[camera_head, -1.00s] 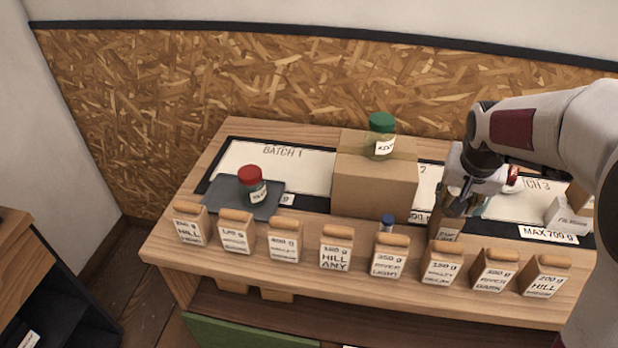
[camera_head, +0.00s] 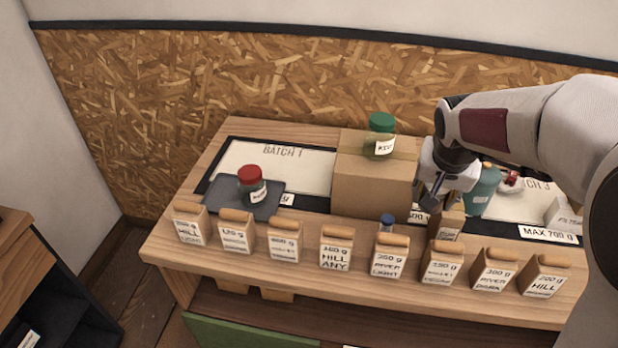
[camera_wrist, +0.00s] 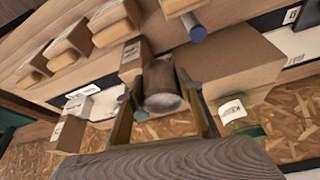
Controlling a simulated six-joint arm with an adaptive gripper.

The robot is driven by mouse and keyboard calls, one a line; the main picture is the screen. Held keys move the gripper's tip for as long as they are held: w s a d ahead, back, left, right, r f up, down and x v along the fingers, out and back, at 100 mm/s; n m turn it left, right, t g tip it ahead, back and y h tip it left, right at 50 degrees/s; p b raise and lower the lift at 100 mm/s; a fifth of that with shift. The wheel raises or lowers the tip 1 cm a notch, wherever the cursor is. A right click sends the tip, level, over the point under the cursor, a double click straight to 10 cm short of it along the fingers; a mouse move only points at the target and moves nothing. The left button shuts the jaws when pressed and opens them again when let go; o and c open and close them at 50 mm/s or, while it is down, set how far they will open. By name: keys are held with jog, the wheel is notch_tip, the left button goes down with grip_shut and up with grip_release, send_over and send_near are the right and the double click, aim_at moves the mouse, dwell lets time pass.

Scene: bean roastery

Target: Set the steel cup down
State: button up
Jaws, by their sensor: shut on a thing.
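My gripper (camera_wrist: 160,108) is shut on the steel cup (camera_wrist: 162,86), a small grey cylinder held between the two fingers in the wrist view. In the head view my gripper (camera_head: 434,200) is above the bench, just right of the cardboard box and over a brown bag. The cup cannot be made out clearly in the head view, where the gripper hides it. I cannot tell how far the cup is above the bench.
A cardboard box (camera_head: 372,187) carries a green-lidded jar (camera_head: 381,137). A teal container (camera_head: 482,190) stands right of my gripper. A red-lidded jar (camera_head: 251,184) sits on a dark tray (camera_head: 218,198). Several labelled bags (camera_head: 388,257) line the front; a blue-capped item (camera_head: 387,222) stands behind them.

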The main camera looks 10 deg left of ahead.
jog(key=w+a+r+n, duration=0.1)
jog(key=w+a+n, duration=0.1)
jog(key=a, duration=0.4)
jog(key=w+a+r+n+y, duration=0.1)
jog(key=w+a+r+n, duration=0.1)
jog(key=w+a, duration=0.3)
jog(key=w+a+r+n+y, duration=0.1)
jog(key=w+a+r+n, duration=0.1)
jog(key=a, duration=0.5)
jog(key=shift+w+a, duration=0.35)
jog(key=shift+w, duration=0.3)
jog(key=w+a+f+n+y, duration=0.1)
jog(key=w+a+f+n, duration=0.3)
jog(key=a, duration=0.4)
jog(key=m, duration=0.4)
send_near(309, 175)
jog(key=shift+w+a+r+h, duration=0.15)
jog(key=shift+w+a+r, duration=0.15)
jog(key=shift+w, duration=0.2)
jog(key=shift+w+a+r+h, duration=0.2)
jog(key=shift+w+a, duration=0.15)
jog(key=shift+w, duration=0.15)
jog(key=shift+w+a+f, duration=0.15)
jog(key=shift+f, duration=0.4)
jog(key=shift+f, duration=2.5)
jog(key=shift+f, duration=0.15)
jog(key=o, duration=1.3)
jog(key=shift+c, duration=0.2)
